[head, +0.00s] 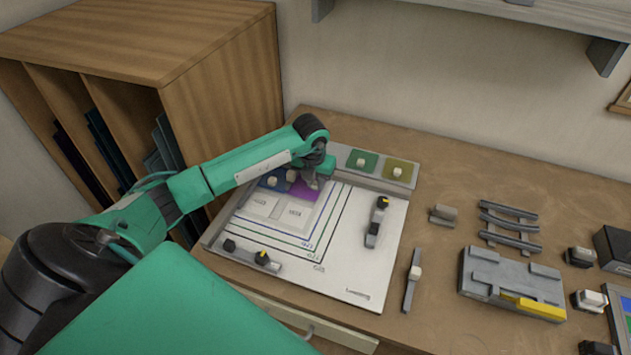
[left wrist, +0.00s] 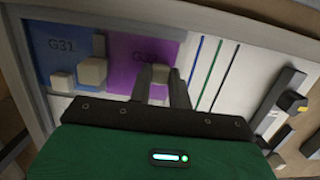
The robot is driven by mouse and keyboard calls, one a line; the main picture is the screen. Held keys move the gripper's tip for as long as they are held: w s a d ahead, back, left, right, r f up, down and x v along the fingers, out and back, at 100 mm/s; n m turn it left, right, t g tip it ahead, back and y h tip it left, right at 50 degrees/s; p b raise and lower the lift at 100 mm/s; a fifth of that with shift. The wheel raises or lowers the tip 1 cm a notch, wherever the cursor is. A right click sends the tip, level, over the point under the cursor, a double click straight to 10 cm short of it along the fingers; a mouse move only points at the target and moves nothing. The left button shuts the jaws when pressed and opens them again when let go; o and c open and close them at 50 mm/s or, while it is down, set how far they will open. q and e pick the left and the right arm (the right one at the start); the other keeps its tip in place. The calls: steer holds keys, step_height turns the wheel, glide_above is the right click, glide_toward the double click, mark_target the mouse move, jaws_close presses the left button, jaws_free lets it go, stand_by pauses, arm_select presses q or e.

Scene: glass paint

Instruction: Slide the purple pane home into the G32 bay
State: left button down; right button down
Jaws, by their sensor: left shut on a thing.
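The purple pane (head: 304,190) lies on the white board, right of the blue pane (head: 268,184). In the left wrist view the purple pane (left wrist: 125,60) carries a partly hidden label starting "G3", and the blue pane (left wrist: 60,50) reads G31. My left gripper (head: 313,183) is over the purple pane. In the left wrist view its fingers (left wrist: 160,82) stand either side of a pale knob (left wrist: 159,73) on the pane and are shut on it. I cannot tell whether the pane is fully seated. My right gripper is not in view.
Green (head: 356,157) and olive (head: 390,171) panes sit in a grey tray behind the board. Black-knobbed clamps stand on the board's right (head: 376,222) and front (head: 250,256). Two pale blocks are near the blue pane. A grey fixture (head: 500,277) lies right on the bench.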

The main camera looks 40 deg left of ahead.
arm_select(q)
steer(key=shift+w+a, duration=0.1)
steer(key=shift+a, duration=0.05)
stand_by(0.6)
steer(key=c, duration=1.2)
jaws_free()
steer(key=shift+r, duration=0.15)
steer(key=shift+r+p, duration=1.6)
steer(key=shift+r, duration=1.8)
steer(key=shift+f, duration=0.1)
